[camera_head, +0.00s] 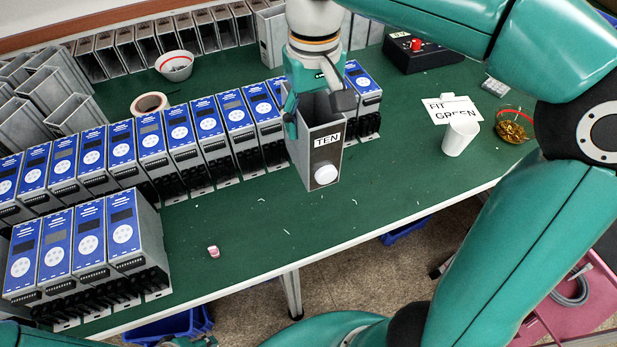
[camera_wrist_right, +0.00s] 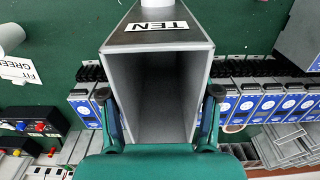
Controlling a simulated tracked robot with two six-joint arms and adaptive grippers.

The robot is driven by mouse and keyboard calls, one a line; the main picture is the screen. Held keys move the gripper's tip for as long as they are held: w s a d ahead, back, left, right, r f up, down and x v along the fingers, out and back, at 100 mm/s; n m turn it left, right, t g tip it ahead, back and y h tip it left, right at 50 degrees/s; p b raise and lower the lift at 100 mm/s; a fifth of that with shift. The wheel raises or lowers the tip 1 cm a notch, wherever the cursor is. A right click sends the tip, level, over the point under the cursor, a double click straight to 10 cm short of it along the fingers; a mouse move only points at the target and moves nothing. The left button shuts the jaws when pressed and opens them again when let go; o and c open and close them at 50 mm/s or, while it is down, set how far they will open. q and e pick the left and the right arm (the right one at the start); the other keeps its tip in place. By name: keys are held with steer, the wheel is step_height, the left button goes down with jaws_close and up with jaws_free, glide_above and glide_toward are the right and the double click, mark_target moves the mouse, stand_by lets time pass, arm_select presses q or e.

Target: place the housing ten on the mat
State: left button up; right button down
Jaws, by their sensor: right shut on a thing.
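Housing ten (camera_head: 322,150) is a grey open box with a white "TEN" label and a white round knob on its front. My right gripper (camera_head: 318,103) is shut on it from above, with fingers on opposite sides. In the right wrist view, the housing's open hollow (camera_wrist_right: 155,95) shows between the right gripper's fingertips (camera_wrist_right: 160,95). The housing is in front of the row of blue-faced units; its base seems above the green mat (camera_head: 300,215), but the gap is hard to judge. Only teal pieces of my left arm show at the bottom left edge; its jaws cannot be made out.
Blue-faced soft starters (camera_head: 180,135) stand in rows left and behind. Empty housings (camera_head: 130,45) line the back. A white cup (camera_head: 460,137), a sign (camera_head: 450,109) and an amber dish (camera_head: 513,125) stand right. A small pink-white piece (camera_head: 213,251) lies front left. The front middle is mostly clear.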

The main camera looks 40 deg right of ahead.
step_height(320, 180, down, 14)
steer(key=shift+b, duration=0.45)
steer(key=shift+r, duration=0.1)
steer(key=c, duration=0.7)
jaws_free()
steer(key=o, duration=0.5)
steer(key=shift+c, duration=0.2)
step_height(320, 180, up, 12)
steer(key=shift+r+p, duration=0.1)
steer(key=shift+p, duration=0.45)
steer(key=shift+s, duration=0.1)
